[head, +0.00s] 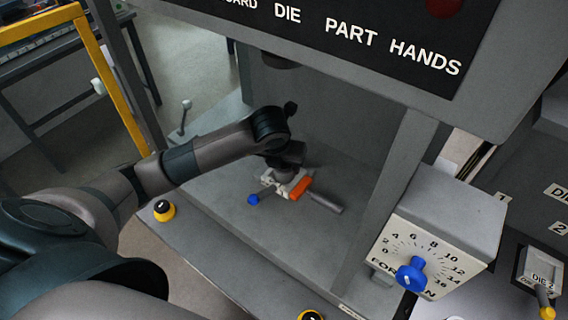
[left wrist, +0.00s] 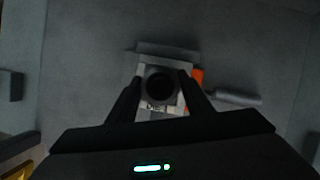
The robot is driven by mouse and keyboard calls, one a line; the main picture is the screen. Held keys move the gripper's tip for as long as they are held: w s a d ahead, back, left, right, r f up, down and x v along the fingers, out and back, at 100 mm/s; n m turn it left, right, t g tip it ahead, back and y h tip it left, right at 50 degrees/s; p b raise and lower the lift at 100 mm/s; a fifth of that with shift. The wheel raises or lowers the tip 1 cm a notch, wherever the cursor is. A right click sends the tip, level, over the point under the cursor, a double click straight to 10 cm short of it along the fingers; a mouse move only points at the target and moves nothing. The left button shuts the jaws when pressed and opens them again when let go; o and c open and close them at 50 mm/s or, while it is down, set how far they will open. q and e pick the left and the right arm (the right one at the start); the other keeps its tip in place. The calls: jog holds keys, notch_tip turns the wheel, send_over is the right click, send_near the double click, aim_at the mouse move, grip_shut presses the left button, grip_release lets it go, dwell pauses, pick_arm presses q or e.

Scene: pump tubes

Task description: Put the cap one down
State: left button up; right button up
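A dark round cap (left wrist: 160,87) shows end-on between the fingertips of my left gripper (left wrist: 160,78) in the left wrist view. Both fingers lie close along its sides, and the gripper looks shut on it. Beneath is a small light-grey fixture (left wrist: 148,66) with an orange part (left wrist: 196,78) on its right side. In the head view my left gripper (head: 286,176) points down at this fixture inside the grey press, and the orange part shows there too (head: 300,188). The arm hides the cap there. I cannot tell whether the cap touches the fixture. My right gripper is not in view.
The press's grey post (head: 385,200) and a dial box (head: 435,235) with a blue knob stand to the right. Yellow-based buttons (head: 164,210) line the front edge. The bed around the fixture is clear.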

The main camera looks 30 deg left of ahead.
pick_arm(q)
jog(key=o, duration=0.4)
jog(key=shift+o, duration=0.2)
jog(key=shift+r, duration=0.15)
jog(key=p+v, duration=0.7)
jog(key=v, duration=0.5)
jog(key=shift+p, duration=0.35)
jog(key=shift+s, duration=0.1)
